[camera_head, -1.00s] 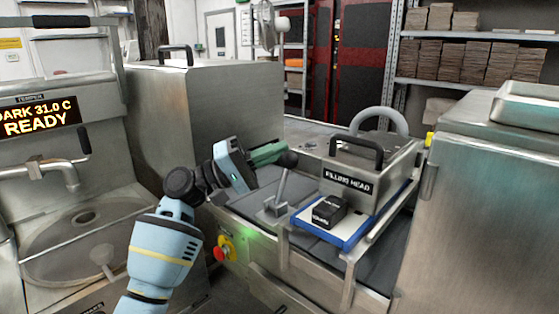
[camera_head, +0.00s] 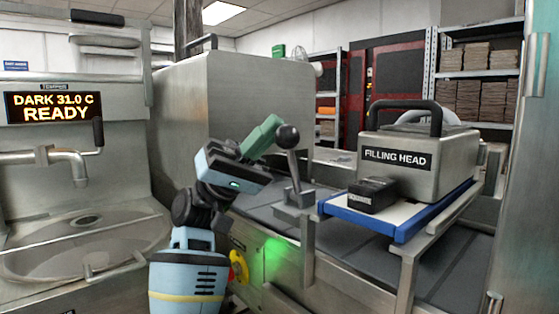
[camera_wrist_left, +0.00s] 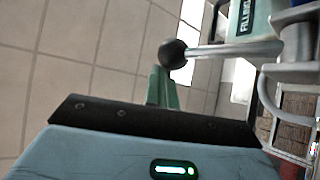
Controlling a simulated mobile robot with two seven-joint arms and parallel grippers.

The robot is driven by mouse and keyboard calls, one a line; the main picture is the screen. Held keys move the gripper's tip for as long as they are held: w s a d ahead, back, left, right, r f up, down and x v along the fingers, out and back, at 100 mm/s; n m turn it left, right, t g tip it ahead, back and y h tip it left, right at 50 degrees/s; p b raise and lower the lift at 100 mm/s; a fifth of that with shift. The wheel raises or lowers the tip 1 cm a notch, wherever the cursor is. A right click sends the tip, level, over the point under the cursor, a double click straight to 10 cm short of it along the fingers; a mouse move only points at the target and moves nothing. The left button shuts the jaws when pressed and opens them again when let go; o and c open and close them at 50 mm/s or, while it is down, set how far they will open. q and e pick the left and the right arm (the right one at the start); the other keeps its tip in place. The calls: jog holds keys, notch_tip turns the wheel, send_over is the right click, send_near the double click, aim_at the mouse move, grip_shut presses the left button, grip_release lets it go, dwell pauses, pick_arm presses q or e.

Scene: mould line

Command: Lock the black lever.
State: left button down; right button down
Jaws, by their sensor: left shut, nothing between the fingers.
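The black lever has a round black ball knob (camera_head: 288,137) on a bare metal stem (camera_head: 295,173). It rises nearly upright from a metal bracket (camera_head: 297,199) at the near edge of the line. My left gripper (camera_head: 273,122) has green fingers, shut and empty, just left of the knob in the head view. In the left wrist view the knob (camera_wrist_left: 172,54) shows at the tips of the green fingers (camera_wrist_left: 160,85), very close; I cannot tell whether they touch. My right gripper is in neither view.
The filling head (camera_head: 394,155) stands right of the lever, with a small black box (camera_head: 374,194) on a blue-edged plate (camera_head: 400,234). A large metal housing (camera_head: 232,100) is behind my left arm. The temper basin (camera_head: 75,262) and its tap (camera_head: 50,157) are at left.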

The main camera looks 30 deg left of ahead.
pick_arm(q)
jog(key=s+a+f+m+g+b, duration=0.1)
jog(key=a+f+b, duration=0.1)
jog(key=a+f, duration=0.3)
jog(key=shift+a+f+m, duration=0.2)
jog(key=shift+f+m, duration=0.1)
jog(key=shift+f, duration=0.25)
dwell(0.7)
